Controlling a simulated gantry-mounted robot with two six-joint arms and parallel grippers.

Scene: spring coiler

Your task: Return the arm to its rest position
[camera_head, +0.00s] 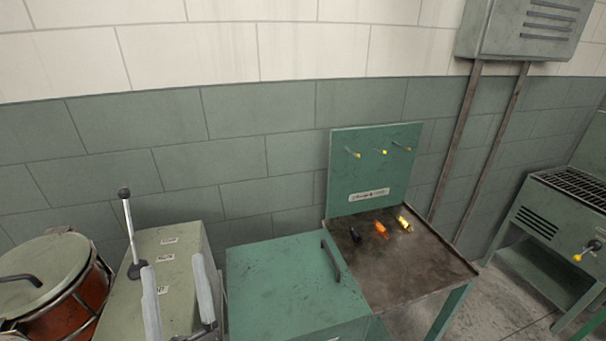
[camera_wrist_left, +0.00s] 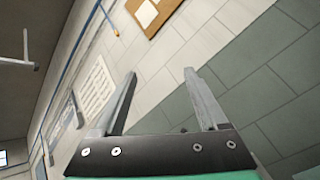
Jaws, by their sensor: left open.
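My left gripper (camera_head: 174,264) is at the lower left of the head view, with its two grey fingers pointing up. It is open and empty, in front of the pale green lever box (camera_head: 165,250) in this picture. In the left wrist view my left gripper (camera_wrist_left: 160,74) shows its fingers spread with nothing between them. That view looks tilted at a wall, away from the workbench. My right gripper is in neither view.
A lever (camera_head: 129,225) stands on the box. A green lidded chest (camera_head: 285,285) is right of it. A brown-topped table (camera_head: 415,265) holds black, orange and yellow items below a green peg board (camera_head: 370,170). A red drum (camera_head: 85,300) stands at left.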

